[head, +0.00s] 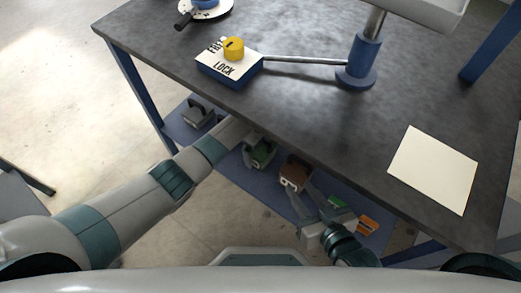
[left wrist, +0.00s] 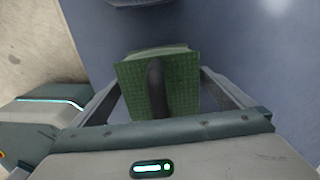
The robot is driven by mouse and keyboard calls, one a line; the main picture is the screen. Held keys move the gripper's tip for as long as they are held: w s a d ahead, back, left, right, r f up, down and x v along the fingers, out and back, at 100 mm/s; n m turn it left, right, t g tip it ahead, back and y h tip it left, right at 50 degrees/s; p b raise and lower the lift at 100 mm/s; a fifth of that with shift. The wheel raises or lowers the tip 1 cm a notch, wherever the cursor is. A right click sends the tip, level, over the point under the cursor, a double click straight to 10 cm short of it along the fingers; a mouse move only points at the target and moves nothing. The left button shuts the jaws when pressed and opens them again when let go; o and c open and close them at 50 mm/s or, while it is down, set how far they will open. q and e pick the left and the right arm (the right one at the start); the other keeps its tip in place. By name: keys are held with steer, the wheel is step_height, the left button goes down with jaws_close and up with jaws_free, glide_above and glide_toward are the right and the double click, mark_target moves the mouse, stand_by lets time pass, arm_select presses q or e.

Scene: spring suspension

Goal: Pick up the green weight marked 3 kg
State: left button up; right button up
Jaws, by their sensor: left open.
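The green weight (head: 262,153) is on the blue lower shelf under the table, partly covered by my left gripper (head: 254,153) in the head view. In the left wrist view the green weight (left wrist: 135,88) lies between the two spread fingers of my left gripper (left wrist: 158,90), with a dark bar across its middle. The left gripper is open around it, with gaps at both sides. The 3 kg marking cannot be read. My right gripper (head: 302,190) has its fingers apart at the brown weight (head: 295,171); whether they touch it is unclear.
A grey weight (head: 197,114) stands left on the shelf (head: 235,172); small green (head: 336,201) and orange (head: 368,224) things lie right. The table (head: 300,105) overhangs the shelf.

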arm_select(q)
steer(key=c, duration=2)
steer(key=shift+w+d+r, duration=0.1)
steer(key=shift+w+r, duration=0.15)
steer(key=shift+c, duration=0.4)
steer(key=shift+r, duration=0.1)
arm_select(e)
steer(key=shift+f, duration=0.1)
